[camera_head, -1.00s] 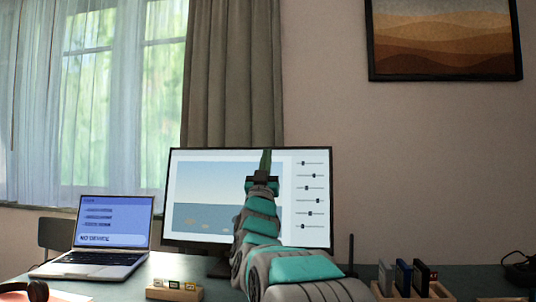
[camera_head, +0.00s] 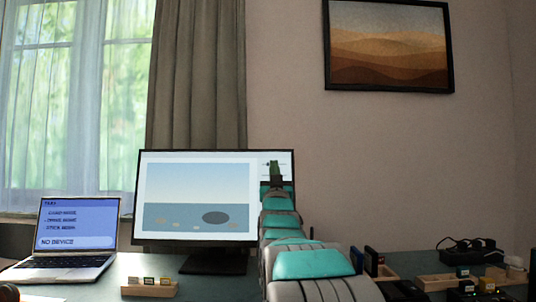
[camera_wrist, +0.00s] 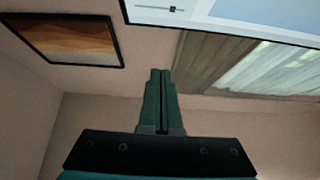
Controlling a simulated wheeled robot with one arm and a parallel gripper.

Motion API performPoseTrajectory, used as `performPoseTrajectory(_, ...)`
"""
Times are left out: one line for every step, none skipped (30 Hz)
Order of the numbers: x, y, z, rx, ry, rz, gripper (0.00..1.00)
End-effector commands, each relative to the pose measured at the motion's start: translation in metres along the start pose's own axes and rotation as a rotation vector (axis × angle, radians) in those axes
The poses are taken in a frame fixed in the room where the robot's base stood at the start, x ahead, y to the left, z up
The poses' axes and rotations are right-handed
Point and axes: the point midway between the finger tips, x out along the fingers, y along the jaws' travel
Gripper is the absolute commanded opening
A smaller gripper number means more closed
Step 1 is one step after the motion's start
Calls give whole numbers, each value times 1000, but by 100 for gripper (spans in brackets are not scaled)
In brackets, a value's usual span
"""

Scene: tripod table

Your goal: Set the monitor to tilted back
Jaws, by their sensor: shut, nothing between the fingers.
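The monitor (camera_head: 196,195) stands on a dark stand (camera_head: 216,262) on the desk, its screen facing me. It looks near upright; I cannot tell its exact tilt. My gripper (camera_head: 275,165) is shut and empty, with dark green fingers pointing up. In the head view it overlaps the screen's upper right part, and my arm hides the lower right corner. In the wrist view the shut fingers (camera_wrist: 160,72) show below the monitor's dark edge (camera_wrist: 220,33) with a gap in the picture. I cannot tell whether the gripper touches the monitor.
A laptop (camera_head: 72,235) sits left of the monitor. A small wooden block with cards (camera_head: 149,288) is in front. Right of my arm are upright dark cases (camera_head: 371,262), a wooden tray (camera_head: 436,282) and a power strip (camera_head: 468,248). A framed picture (camera_head: 388,45) hangs behind.

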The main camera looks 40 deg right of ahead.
Motion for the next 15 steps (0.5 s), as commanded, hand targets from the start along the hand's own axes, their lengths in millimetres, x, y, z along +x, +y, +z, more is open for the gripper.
performPoseTrajectory(1,8,2,-4,-10,5,0)
performPoseTrajectory(1,11,3,-4,-15,6,0)
performPoseTrajectory(2,13,4,-3,-20,6,0)
performPoseTrajectory(3,13,4,-2,-22,7,0)
performPoseTrajectory(4,14,5,-2,-23,7,0)
performPoseTrajectory(6,14,5,-2,-24,6,0)
performPoseTrajectory(8,13,6,-2,-24,6,0)
performPoseTrajectory(11,13,6,-2,-24,6,0)
performPoseTrajectory(15,13,5,-2,-23,6,0)
performPoseTrajectory(19,13,4,-2,-21,6,0)
performPoseTrajectory(23,13,4,-2,-19,6,0)
performPoseTrajectory(28,13,2,-2,-17,6,0)
performPoseTrajectory(32,13,3,-3,-18,6,0)
performPoseTrajectory(36,13,4,-3,-20,6,0)
performPoseTrajectory(42,13,6,-3,-24,7,0)
